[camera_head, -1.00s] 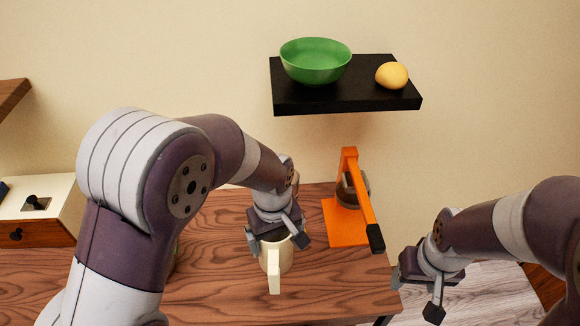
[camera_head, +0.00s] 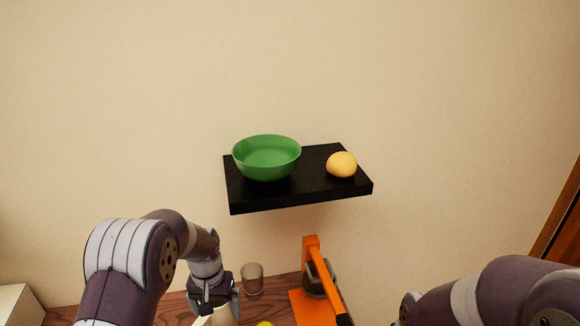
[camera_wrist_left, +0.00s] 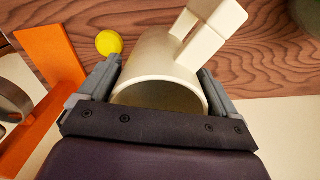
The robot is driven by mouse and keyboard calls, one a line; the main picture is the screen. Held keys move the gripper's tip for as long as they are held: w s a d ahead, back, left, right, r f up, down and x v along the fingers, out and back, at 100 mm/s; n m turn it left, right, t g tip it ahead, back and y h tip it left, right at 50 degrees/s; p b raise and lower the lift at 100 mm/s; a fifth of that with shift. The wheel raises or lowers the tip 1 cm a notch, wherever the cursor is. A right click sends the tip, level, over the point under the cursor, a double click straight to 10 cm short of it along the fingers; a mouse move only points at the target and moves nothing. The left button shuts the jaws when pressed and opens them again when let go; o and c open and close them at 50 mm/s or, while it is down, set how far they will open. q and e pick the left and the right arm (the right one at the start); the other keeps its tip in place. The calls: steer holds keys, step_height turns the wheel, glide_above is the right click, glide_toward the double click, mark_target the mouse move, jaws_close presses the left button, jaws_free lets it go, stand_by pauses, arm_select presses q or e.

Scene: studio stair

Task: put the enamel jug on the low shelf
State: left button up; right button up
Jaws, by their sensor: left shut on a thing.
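The cream enamel jug (camera_head: 222,318) is at the bottom edge of the head view, mostly cut off. My left gripper (camera_head: 213,298) is over its top. In the left wrist view the jug (camera_wrist_left: 165,78) lies between the two fingers, its open rim towards the palm and its blocky handle (camera_wrist_left: 212,28) pointing away. The left gripper (camera_wrist_left: 160,72) is shut on the jug's body. Whether the jug touches the table is not clear. A black shelf (camera_head: 300,202) is on the wall, above and right of the left gripper. My right gripper is out of the picture; only its arm shows.
The shelf bears a green bowl (camera_head: 267,160) on its left and a yellow fruit (camera_head: 341,165) on its right. Below are a glass (camera_head: 252,279), an orange press (camera_head: 310,252) and a yellow ball (camera_wrist_left: 109,43) near the jug. A pale box (camera_head: 18,304) is far left.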

arm_select(q)
steer(key=shift+s+a+f, duration=0.25)
steer(key=shift+a+f, duration=0.3)
steer(key=shift+a, duration=0.2)
steer(key=s+d+r+n+b, duration=0.1)
steer(key=s+d+r+n, duration=0.25)
steer(key=r+n, duration=0.35)
steer(key=s+a+f+p, duration=0.1)
steer(key=a+f+p, duration=0.1)
steer(key=a+f, duration=0.9)
steer(key=shift+a+n, duration=0.3)
steer(key=shift+a, duration=0.45)
